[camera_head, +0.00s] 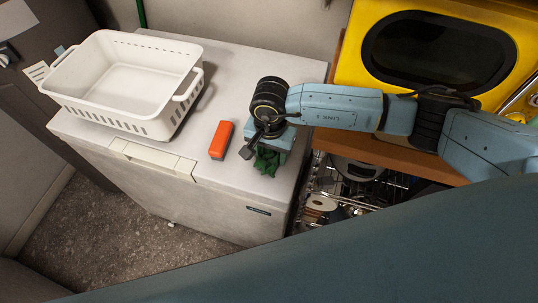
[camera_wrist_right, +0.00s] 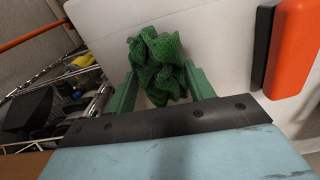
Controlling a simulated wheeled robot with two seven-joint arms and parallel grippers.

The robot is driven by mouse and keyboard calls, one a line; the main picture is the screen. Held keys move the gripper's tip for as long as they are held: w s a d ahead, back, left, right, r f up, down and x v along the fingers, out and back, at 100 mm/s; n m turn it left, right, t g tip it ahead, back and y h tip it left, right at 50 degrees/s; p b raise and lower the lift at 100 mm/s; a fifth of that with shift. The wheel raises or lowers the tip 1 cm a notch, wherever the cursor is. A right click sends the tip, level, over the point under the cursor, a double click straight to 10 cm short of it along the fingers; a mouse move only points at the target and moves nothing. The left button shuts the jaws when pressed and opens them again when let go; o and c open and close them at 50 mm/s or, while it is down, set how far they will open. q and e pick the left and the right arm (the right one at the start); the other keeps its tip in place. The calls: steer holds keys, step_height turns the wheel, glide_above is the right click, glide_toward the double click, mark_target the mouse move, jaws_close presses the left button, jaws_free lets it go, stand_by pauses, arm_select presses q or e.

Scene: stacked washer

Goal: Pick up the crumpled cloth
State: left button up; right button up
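The crumpled green cloth (camera_head: 267,162) lies on the white chest-like appliance top (camera_head: 240,105), near its right front edge. My right gripper (camera_head: 270,150) is directly over it, pointing down, and hides part of it. In the right wrist view the cloth (camera_wrist_right: 158,62) sits between the two green fingers of my right gripper (camera_wrist_right: 161,78). The fingers are spread apart, one on each side of the cloth, and the cloth reaches past their tips. I cannot tell whether either finger touches it. My left gripper is not in view.
An orange and black block (camera_head: 221,139) lies just left of the gripper; it also shows in the wrist view (camera_wrist_right: 292,45). A white basket (camera_head: 125,85) stands further left. A yellow appliance (camera_head: 350,65) and a wire rack (camera_head: 325,185) are on the right.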

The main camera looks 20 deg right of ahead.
mark_target(270, 153)
steer(key=c, duration=0.3)
steer(key=shift+r, duration=0.1)
step_height(270, 153, up, 10)
steer(key=shift+f+b, duration=0.1)
steer(key=shift+b, duration=0.25)
